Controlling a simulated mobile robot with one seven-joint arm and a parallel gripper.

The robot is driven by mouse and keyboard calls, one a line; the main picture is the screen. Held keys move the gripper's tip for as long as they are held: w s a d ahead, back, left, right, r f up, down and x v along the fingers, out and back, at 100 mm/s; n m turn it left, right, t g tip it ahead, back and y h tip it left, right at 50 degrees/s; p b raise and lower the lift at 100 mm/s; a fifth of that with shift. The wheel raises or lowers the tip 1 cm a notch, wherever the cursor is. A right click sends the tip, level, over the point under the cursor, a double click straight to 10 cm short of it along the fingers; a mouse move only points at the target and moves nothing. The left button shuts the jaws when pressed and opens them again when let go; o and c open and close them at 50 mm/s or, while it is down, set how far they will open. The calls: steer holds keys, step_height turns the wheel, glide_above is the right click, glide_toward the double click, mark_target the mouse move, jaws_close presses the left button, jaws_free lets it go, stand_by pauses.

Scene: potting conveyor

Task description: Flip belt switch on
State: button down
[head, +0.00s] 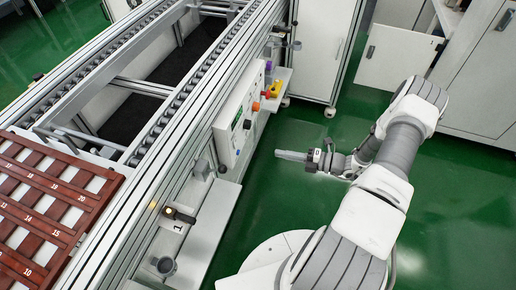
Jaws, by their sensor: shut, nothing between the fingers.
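A white control panel (238,118) is fixed to the right side of the conveyor (150,165). It carries a small green display (237,117), a black knob or switch (247,124) and an orange button (255,106). I cannot tell which control is the belt switch, or its position. My gripper (278,154) is to the right of the panel and apart from it, over the green floor. Its fingers point left toward the conveyor side. It is shut and holds nothing.
A yellow item (275,91) and a purple item (268,67) are beyond the panel along the conveyor side. A brown numbered tray (45,215) lies at the left. White cabinets (325,50) stand at the back. The green floor (260,195) between conveyor and arm is clear.

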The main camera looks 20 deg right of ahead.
mark_target(236, 143)
steer(key=b+x, duration=0.3)
steer(key=x, duration=1)
steer(key=shift+a, duration=0.3)
steer(key=shift+w, duration=0.15)
